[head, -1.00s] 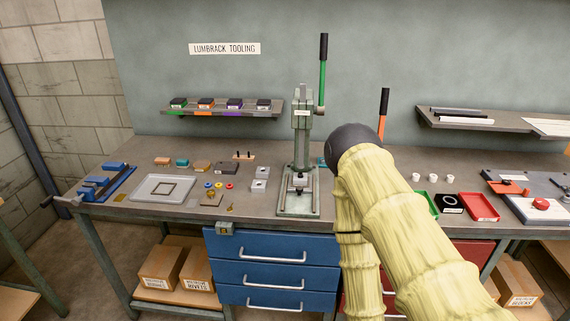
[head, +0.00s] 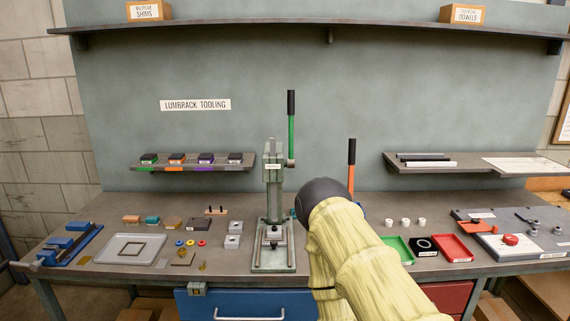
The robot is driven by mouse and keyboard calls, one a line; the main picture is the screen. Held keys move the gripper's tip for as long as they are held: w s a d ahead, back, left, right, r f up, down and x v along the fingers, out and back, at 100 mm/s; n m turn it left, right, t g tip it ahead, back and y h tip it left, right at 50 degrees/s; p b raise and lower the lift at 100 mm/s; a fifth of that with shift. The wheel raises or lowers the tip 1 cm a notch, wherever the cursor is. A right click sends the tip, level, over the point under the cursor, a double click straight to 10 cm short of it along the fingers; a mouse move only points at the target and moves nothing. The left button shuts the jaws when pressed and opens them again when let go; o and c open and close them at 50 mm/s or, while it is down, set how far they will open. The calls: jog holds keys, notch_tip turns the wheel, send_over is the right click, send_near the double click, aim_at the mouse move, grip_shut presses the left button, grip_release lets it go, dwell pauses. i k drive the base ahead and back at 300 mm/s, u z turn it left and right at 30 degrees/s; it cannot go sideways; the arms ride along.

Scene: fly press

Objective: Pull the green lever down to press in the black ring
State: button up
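The green lever (head: 291,133) with a black grip stands upright at the right side of the grey-green fly press (head: 273,185), in the middle of the bench. The ram is above a small light block (head: 273,237) on the press base. Something dark is at the ram's lower end; I cannot tell whether it is the black ring. My arm, in a yellow sleeve with a dark joint, reaches up at the right of the press. My gripper is not visible.
A second lever, orange with a black grip (head: 351,155), stands behind my arm, its base mostly hidden. Left of the press lie small blocks, coloured rings and a grey tray (head: 107,257). Right are a green tray (head: 400,258), a black tile (head: 421,253) and a red tray (head: 465,257).

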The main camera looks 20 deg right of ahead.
aim_at(291, 99)
jog(key=z, duration=0.8)
jog(key=i, duration=0.45)
jog(key=u, duration=0.8)
